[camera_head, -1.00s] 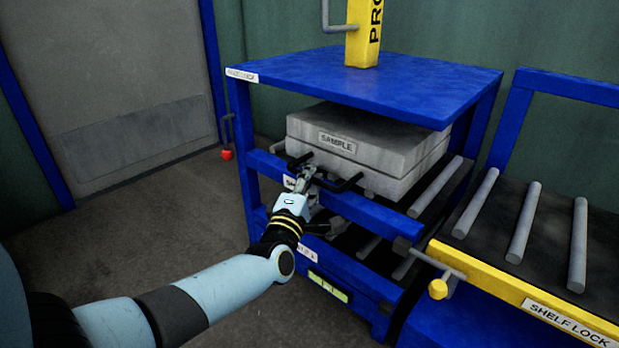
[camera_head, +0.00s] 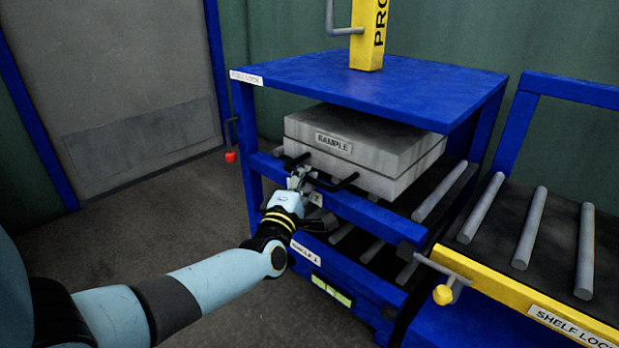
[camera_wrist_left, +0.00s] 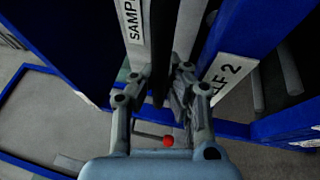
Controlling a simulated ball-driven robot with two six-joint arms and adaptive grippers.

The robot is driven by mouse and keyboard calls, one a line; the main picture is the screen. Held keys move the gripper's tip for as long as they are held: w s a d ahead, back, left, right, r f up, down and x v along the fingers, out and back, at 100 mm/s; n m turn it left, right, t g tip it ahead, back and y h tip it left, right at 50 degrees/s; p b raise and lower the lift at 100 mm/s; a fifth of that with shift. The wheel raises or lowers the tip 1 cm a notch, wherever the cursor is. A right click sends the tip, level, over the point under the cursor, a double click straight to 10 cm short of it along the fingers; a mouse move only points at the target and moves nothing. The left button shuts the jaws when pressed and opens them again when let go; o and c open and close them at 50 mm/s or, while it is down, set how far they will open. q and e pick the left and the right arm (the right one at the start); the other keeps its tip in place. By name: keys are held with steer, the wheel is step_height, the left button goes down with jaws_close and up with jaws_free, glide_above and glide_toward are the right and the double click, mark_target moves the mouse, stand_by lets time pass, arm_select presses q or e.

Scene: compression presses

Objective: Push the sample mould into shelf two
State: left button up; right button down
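The sample mould (camera_head: 360,158), a grey block labelled SAMPLE, lies under the blue top on the rollers of the blue rack's middle shelf. That shelf's front rail (camera_head: 375,216) carries a partly covered label, which reads as shelf 2 in the left wrist view (camera_wrist_left: 231,80). A black handle (camera_head: 343,184) sticks out from the mould's front. My left gripper (camera_head: 298,176) is at the mould's front. In the left wrist view its fingers (camera_wrist_left: 160,85) close in on both sides of a black bar of the handle; the contact is partly hidden. My right gripper is out of view.
A lower shelf label (camera_head: 306,253) marks shelf 1. The rack's blue top (camera_head: 390,88) is above the mould. A roller table (camera_head: 560,235) with a yellow shelf lock bar (camera_head: 530,300) adjoins at right. A red-knobbed lever (camera_head: 231,157) is at left. Floor is free at front left.

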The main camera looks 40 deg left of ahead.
arm_select(q)
steer(key=shift+o, duration=1.2)
steer(key=shift+s, duration=0.3)
steer(key=o, duration=0.3)
steer(key=shift+w, duration=0.1)
steer(key=shift+o, duration=0.2)
steer(key=v, duration=1.2)
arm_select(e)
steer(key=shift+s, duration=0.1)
